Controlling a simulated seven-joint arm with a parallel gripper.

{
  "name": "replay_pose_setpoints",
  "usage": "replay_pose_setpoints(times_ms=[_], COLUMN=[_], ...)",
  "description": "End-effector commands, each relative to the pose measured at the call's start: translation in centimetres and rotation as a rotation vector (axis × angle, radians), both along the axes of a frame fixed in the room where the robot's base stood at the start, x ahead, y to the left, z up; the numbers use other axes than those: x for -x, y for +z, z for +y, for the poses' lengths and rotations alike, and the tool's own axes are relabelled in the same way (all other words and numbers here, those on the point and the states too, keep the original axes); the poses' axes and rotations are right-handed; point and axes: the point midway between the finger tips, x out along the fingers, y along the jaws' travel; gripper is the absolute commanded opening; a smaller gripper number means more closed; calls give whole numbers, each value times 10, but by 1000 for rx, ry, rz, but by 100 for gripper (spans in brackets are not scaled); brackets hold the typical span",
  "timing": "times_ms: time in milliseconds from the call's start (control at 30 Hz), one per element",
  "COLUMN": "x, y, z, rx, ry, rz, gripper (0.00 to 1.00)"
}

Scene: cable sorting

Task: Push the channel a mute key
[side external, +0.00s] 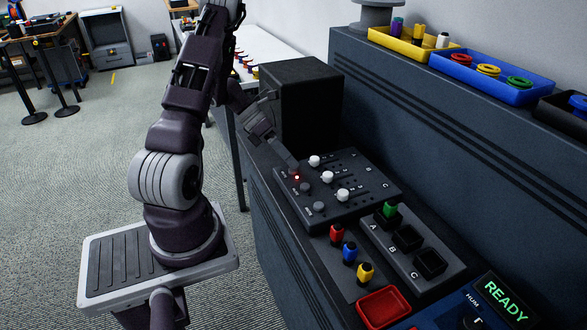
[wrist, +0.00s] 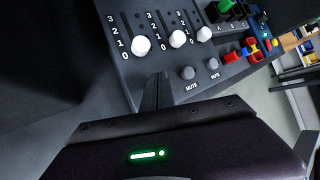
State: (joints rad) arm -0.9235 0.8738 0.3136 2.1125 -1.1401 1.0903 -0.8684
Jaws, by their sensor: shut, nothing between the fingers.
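The mixer panel (side external: 345,212) lies on the dark console with white fader knobs and a row of round grey mute keys. In the wrist view my fingers (wrist: 158,82) hide this key. The middle mute key (side external: 305,187) and nearest mute key (side external: 319,207) are visible; both also show in the wrist view (wrist: 187,73) (wrist: 212,64).
A tall black box (side external: 300,95) stands just behind the panel. A socket block (side external: 400,262) holds a green plug (side external: 390,209) in A. Red, blue and yellow plugs, a red tray (side external: 384,306) and a READY display (side external: 498,300) lie nearer the camera. Bins sit on the upper ledge.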

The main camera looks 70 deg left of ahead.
Motion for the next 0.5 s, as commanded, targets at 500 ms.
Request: replay_pose_setpoints(times_ms=[500], x=[0], y=[25], z=[0], rx=[-2], ry=[0], rz=[-2], gripper=[0])
